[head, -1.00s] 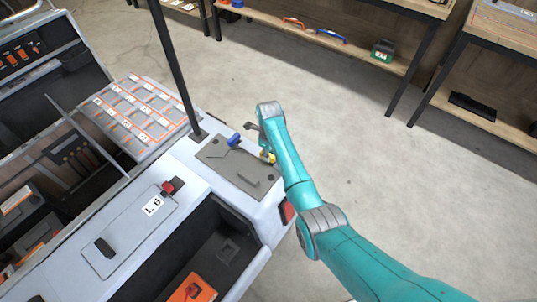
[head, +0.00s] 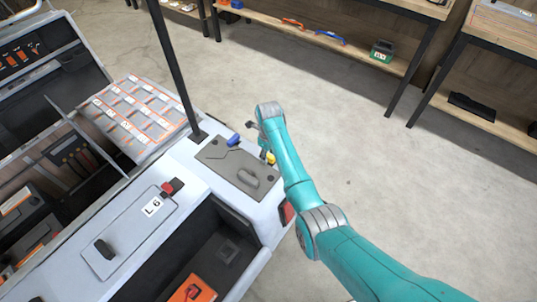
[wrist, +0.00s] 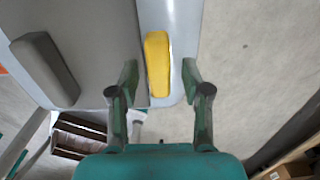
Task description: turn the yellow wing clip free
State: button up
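The yellow wing clip (wrist: 158,65) lies lengthwise between the fingers of my gripper (wrist: 160,76) in the wrist view. My gripper is open, with a visible gap on each side of the clip. The clip sits on a pale strip beside the grey cover plate (wrist: 95,40). In the head view, only a small part of the yellow clip (head: 271,158) shows at the plate's right edge, beside my gripper (head: 265,150). My arm and gripper hide the rest.
A blue clip (head: 234,139) is at the plate's far edge. A grey handle (head: 248,178) stands on the plate. A black post (head: 175,65) rises just left of it. An open bin (head: 215,245) lies nearer. Floor right of the cart is clear.

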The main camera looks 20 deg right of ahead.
notch_tip(320, 180, up, 12)
dwell(0.7)
jog(key=shift+s+f, duration=0.1)
dwell(0.4)
